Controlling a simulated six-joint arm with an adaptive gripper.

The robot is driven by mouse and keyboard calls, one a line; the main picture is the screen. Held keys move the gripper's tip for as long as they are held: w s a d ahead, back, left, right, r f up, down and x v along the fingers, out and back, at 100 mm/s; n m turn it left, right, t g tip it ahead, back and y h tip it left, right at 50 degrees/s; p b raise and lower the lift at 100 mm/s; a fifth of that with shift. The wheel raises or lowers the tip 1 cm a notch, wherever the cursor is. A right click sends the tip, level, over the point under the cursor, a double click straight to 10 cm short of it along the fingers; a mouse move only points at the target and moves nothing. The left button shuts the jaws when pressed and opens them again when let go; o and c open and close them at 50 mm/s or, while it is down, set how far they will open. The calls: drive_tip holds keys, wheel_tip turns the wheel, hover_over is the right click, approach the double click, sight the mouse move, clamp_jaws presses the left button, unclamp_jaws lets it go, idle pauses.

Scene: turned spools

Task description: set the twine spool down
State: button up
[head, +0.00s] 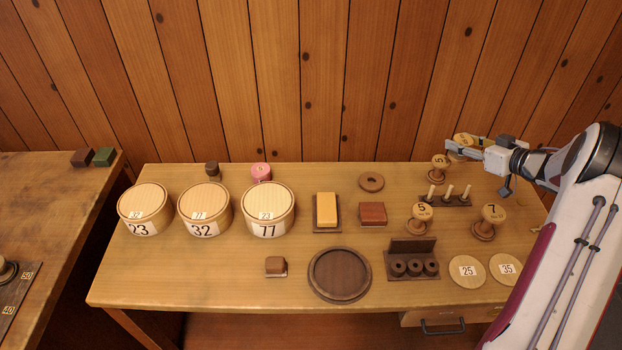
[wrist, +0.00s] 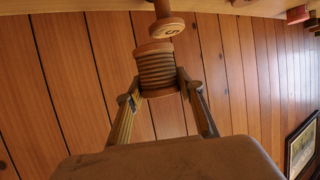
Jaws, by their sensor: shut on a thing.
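The twine spool (head: 462,138) is at the back right of the table, partly hidden by my gripper (head: 467,145) in the head view. In the wrist view my gripper (wrist: 160,92) has a finger on each side of the spool's ribbed twine winding (wrist: 157,68), shut on it.
A dark rack with pale pegs (head: 447,201) lies in front. Spools marked 5 (head: 422,212) and 7 (head: 491,215) stand nearer. Round pads 25 (head: 467,271) and 35 (head: 505,269) lie at the front right. A round dark tray (head: 340,294) and several lidded drums (head: 206,210) are farther left.

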drive_tip(key=w+a+n+g+y, duration=0.1)
drive_tip(key=a+n+g+y, duration=0.5)
drive_tip(key=a, duration=3.8)
drive_tip(key=shift+r+n, duration=0.2)
drive_tip(key=shift+n, duration=0.6)
drive_tip(key=shift+w+d, duration=0.1)
drive_tip(key=shift+w, duration=0.05)
drive_tip(key=shift+f, duration=3.1)
drive_tip(key=shift+f, duration=1.9)
drive_tip(key=shift+f, duration=0.15)
